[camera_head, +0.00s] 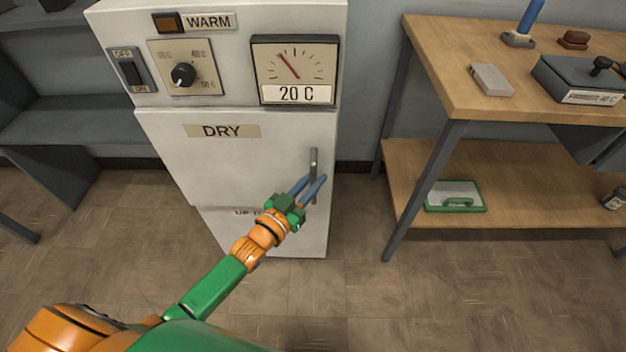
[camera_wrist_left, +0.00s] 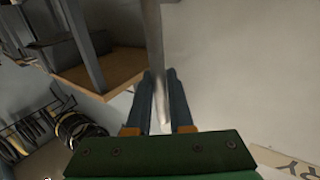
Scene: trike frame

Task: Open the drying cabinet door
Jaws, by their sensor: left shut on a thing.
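The white drying cabinet (camera_head: 225,110) stands in the middle of the head view. Its door (camera_head: 240,165) carries a DRY label and looks closed. A grey upright bar handle (camera_head: 314,162) is on the door's right side. My left gripper (camera_head: 312,187) is at the handle, with its blue fingers on either side of it. In the left wrist view the handle (camera_wrist_left: 155,50) runs down between the two fingers (camera_wrist_left: 161,100), and the gripper is shut on it. The fingers hide part of the handle's lower half. My right gripper is not in view.
A wooden workbench (camera_head: 440,75) with a lower shelf (camera_head: 400,165) stands right of the cabinet, its leg (camera_head: 425,190) close by. A dark bench (camera_head: 70,122) is at the left. The tiled floor (camera_head: 345,290) before the cabinet is clear.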

